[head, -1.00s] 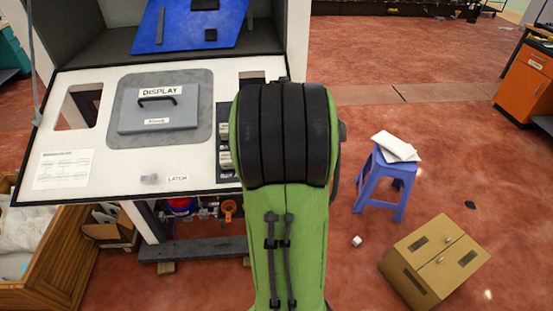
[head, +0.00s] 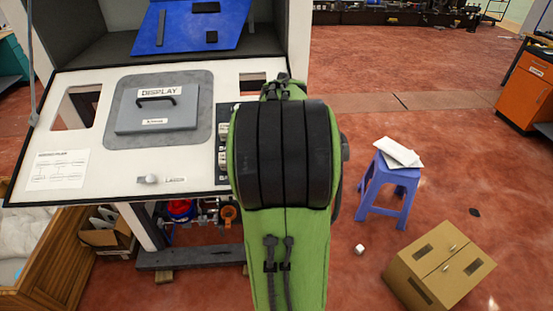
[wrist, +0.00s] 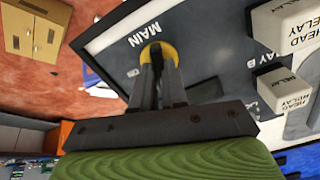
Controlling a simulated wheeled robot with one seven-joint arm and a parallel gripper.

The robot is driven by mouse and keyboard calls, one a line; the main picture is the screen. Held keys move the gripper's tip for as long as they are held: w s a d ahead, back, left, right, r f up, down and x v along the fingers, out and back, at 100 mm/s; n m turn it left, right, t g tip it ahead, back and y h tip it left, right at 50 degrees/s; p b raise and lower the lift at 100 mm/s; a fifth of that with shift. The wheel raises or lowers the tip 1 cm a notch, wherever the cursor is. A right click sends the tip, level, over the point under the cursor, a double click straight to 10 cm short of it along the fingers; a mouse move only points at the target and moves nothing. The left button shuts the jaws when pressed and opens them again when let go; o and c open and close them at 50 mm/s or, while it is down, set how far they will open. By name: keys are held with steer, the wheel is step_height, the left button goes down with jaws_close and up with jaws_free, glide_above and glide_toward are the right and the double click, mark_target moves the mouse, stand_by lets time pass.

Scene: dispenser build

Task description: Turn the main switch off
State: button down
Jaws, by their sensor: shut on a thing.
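The main switch (wrist: 173,54) shows in the wrist view as a yellow round part on a dark panel strip, beside the upside-down label MAIN (wrist: 145,34). My gripper (wrist: 156,58) is shut on it, with both dark fingers reaching the yellow part. The fingers cover the middle of the switch, so I cannot tell its position. In the head view my green and black arm hides the switch and the gripper.
The wrist view shows white relay blocks (wrist: 284,92) close beside my gripper. In the head view the white control panel (head: 110,178) has a grey DISPLAY lid (head: 157,112). A blue stool (head: 388,185) and a cardboard box (head: 440,268) stand on the floor at the right.

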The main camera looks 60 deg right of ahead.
steer(key=shift+n+b, duration=0.35)
steer(key=shift+n, duration=1.35)
steer(key=shift+w, duration=0.1)
steer(key=c, duration=1.2)
jaws_free()
steer(key=shift+o, duration=0.2)
steer(key=shift+r, duration=0.1)
steer(key=p+v, duration=0.2)
steer(key=v, duration=1.3)
steer(key=shift+s+r, duration=0.2)
steer(key=shift+r, duration=0.1)
steer(key=shift+a, duration=0.15)
